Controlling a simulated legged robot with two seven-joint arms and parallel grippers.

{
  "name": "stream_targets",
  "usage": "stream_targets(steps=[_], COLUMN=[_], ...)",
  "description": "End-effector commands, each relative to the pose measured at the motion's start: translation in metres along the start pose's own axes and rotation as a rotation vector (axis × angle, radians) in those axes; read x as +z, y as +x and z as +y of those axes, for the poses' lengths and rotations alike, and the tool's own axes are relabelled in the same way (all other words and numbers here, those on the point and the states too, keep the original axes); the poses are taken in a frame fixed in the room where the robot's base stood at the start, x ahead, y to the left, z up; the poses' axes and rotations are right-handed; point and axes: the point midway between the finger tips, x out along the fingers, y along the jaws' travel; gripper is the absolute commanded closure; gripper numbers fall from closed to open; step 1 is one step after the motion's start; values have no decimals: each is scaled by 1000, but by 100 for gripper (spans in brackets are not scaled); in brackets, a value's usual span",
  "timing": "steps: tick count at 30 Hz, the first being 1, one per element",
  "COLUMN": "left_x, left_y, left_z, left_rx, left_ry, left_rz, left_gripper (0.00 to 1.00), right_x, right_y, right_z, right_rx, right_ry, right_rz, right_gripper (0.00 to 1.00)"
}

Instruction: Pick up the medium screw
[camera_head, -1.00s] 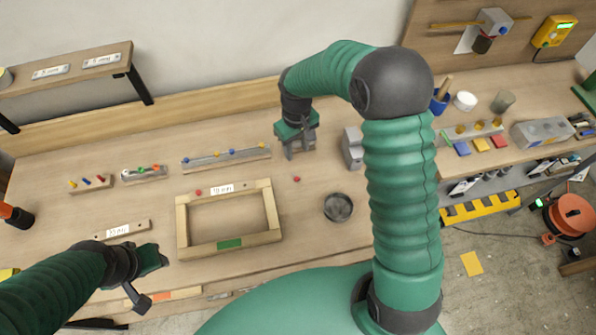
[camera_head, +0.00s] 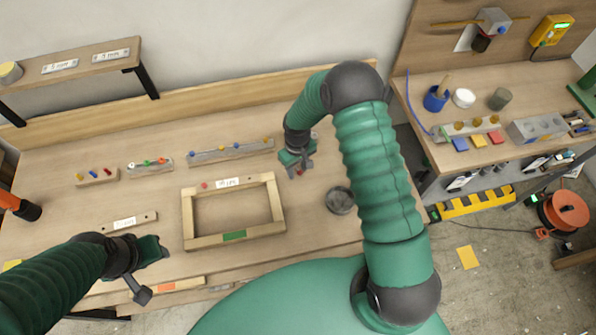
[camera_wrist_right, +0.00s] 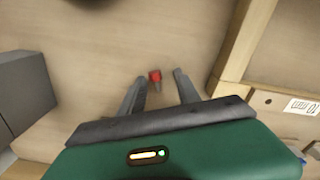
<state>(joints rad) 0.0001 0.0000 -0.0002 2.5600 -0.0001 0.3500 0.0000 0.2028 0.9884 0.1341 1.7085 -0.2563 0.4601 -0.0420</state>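A red-headed screw (camera_wrist_right: 155,76) stands out on the wooden tabletop in the right wrist view, with its grey shank below the head. My right gripper (camera_wrist_right: 155,85) is open, its two dark fingers apart on either side of the screw. I cannot tell whether they touch it. In the head view my right gripper (camera_head: 298,168) is low over the table, right of the wooden frame, and mostly covers the screw. Another red head (camera_head: 204,185) sits by the frame's back left corner. My left gripper (camera_head: 145,268) hangs at the front left; its fingers are unclear.
A wooden frame (camera_head: 189,222) lies mid-table with a dark round dish (camera_head: 340,200) to its right. Holders with coloured screws stand behind: short ones (camera_head: 97,177) and (camera_head: 150,166), and a long one (camera_head: 230,151). A grey block (camera_wrist_right: 35,92) stands left in the wrist view.

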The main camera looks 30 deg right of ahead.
Motion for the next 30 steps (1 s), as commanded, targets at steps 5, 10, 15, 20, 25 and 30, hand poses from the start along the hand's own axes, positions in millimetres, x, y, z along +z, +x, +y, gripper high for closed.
stream_targets(steps=[5,10,15,20,25,30], left_x=[0,0,0,0,1,3], left_y=[0,0,0,0,4,11], left_z=[0,0,0,0,0,0], left_rx=[0,0,0,0,0,0], left_ry=[0,0,0,0,0,0], left_rz=[0,0,0,0,0,0], left_gripper=[60,60,60,60,60,60], right_x=[1,1,1,1,0,0], right_y=[0,0,0,0,-8,-31], right_z=[2,2,2,1,1,1], right_rx=[-2,-2,0,-1,-1,0], right_ry=[2,2,2,2,2,3], right_rz=[0,-1,-2,-2,0,3], right_gripper=[86,100,100,100,100,100])
